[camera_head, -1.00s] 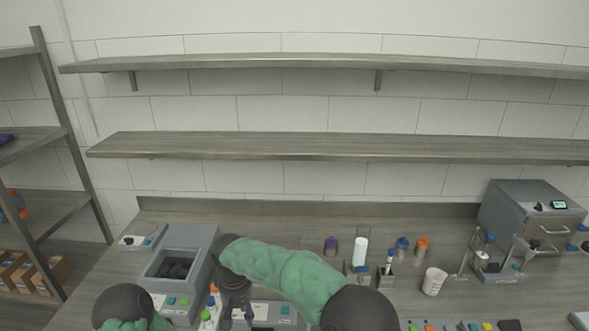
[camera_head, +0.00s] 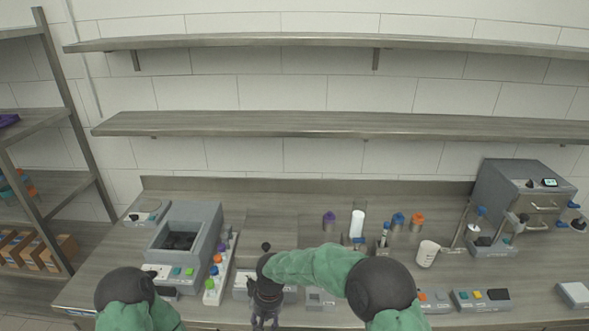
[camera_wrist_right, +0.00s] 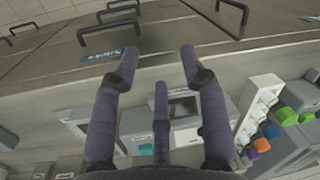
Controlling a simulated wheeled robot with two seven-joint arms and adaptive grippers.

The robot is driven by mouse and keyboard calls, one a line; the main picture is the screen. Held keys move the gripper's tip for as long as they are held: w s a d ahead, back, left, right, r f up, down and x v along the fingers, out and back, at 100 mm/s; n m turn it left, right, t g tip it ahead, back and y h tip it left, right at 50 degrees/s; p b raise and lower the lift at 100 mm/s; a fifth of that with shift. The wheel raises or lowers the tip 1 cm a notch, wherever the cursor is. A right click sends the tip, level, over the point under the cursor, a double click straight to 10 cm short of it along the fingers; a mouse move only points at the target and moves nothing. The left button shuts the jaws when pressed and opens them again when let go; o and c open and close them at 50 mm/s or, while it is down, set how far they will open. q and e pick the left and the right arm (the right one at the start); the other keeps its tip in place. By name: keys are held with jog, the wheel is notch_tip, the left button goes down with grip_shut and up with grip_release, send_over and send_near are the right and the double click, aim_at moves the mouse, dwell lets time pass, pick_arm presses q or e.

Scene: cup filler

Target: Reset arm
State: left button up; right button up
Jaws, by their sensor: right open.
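My right arm, in a green sleeve, reaches in from the right over the front of the bench. My right gripper (camera_head: 265,318) hangs at the bench's front edge, partly cut off by the bottom of the head view. In the right wrist view, its dark fingers (camera_wrist_right: 160,66) are spread apart with nothing between them. My left arm shows only its dark elbow and green sleeve at the lower left of the head view. Its gripper is out of view.
A grey open-topped machine (camera_head: 205,218) stands left on the bench (camera_head: 275,225). A rack of colored bottles (camera_head: 215,285) is beside my right gripper. A white cup (camera_head: 427,254) and a grey machine (camera_head: 510,190) are at right. Handled drawers (camera_wrist_right: 105,40) show in the wrist view.

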jog(key=s+d+f+m+y+b, duration=0.1)
jog(key=s+d+f+m, duration=0.1)
jog(key=s+d+f, duration=0.5)
jog(key=s+d+f+m+y+b, duration=0.1)
jog(key=s+d+f, duration=0.25)
jog(key=f, duration=0.65)
jog(key=s+d+f+m+t+b, duration=0.1)
jog(key=s+d+f+m, duration=0.3)
jog(key=s+d, duration=0.4)
jog(key=s, duration=0.3)
jog(key=shift+s+f+y, duration=0.3)
jog(key=shift+s+f, duration=0.05)
